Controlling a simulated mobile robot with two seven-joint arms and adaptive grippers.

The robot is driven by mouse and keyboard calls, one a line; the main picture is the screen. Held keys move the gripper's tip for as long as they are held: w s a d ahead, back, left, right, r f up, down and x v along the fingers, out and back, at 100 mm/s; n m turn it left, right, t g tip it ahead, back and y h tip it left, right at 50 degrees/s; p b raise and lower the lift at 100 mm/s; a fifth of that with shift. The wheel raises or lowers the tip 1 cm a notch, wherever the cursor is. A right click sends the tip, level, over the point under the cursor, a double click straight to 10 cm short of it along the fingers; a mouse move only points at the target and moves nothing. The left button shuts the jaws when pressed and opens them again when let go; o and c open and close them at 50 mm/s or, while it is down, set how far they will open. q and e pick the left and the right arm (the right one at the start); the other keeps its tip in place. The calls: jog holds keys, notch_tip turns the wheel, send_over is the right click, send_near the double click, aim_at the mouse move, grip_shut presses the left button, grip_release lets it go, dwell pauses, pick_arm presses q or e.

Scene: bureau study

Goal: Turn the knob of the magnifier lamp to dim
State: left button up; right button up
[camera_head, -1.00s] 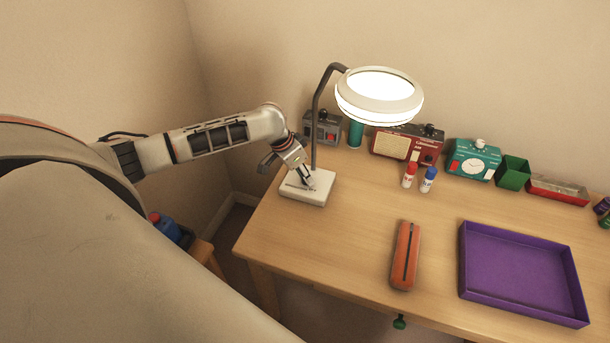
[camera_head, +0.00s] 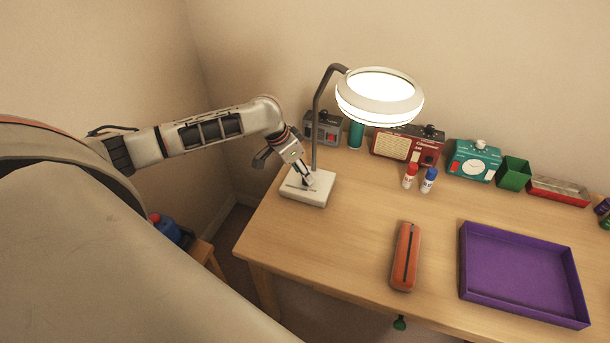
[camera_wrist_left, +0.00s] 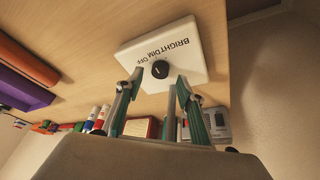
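The magnifier lamp stands at the back left of the desk, its round lit head (camera_head: 380,97) glowing bright white. Its white base (camera_head: 318,190) sits near the desk's left edge. In the left wrist view the base (camera_wrist_left: 205,65) carries the words BRIGHT, DIM and OFF beside a black round knob (camera_wrist_left: 160,69). My left gripper (camera_head: 307,182) reaches down at the base. In the left wrist view its fingers (camera_wrist_left: 155,85) are apart, one on each side of the knob, with a gap visible around it. I cannot tell the knob's setting for sure. My right gripper is not in view.
A grey device (camera_head: 323,129), a red radio (camera_head: 405,146) and a teal clock (camera_head: 473,160) stand along the wall. The desk's front left is clear.

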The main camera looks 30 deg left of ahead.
pick_arm(q)
jog(key=v, duration=0.9)
dwell(0.3)
